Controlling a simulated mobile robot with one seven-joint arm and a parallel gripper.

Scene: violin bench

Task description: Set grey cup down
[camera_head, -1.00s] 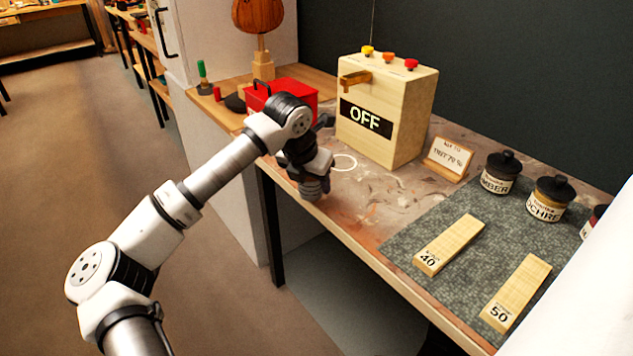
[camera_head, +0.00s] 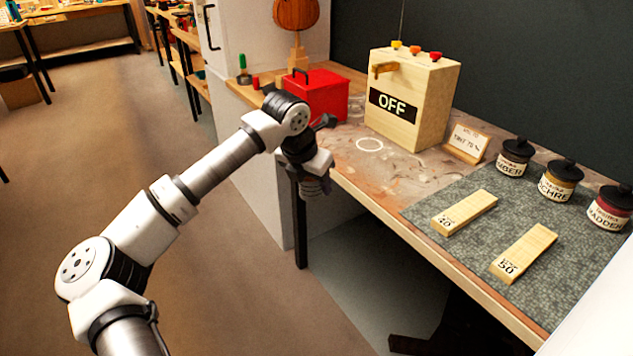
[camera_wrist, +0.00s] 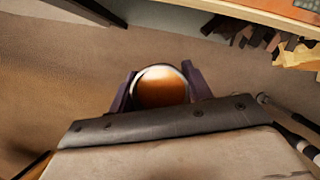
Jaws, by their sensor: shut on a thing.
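My gripper (camera_head: 316,187) hangs beside the front left edge of the bench (camera_head: 392,197) in the head view, pointing down. In the wrist view my gripper (camera_wrist: 160,92) is shut on a round cup (camera_wrist: 160,88), one dark finger on each side. The cup's rim is pale and its inside looks orange-brown. In the head view the cup is mostly hidden by the fingers. A white ring (camera_head: 369,144) is marked on the bench, right of my gripper.
A box marked OFF (camera_head: 410,98) and a red toolbox (camera_head: 322,94) stand behind the ring. A small sign (camera_head: 467,142), several lidded jars and two wooden blocks (camera_head: 465,212) are to the right, the blocks on a grey mat (camera_head: 440,247). Bare bench surrounds the ring.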

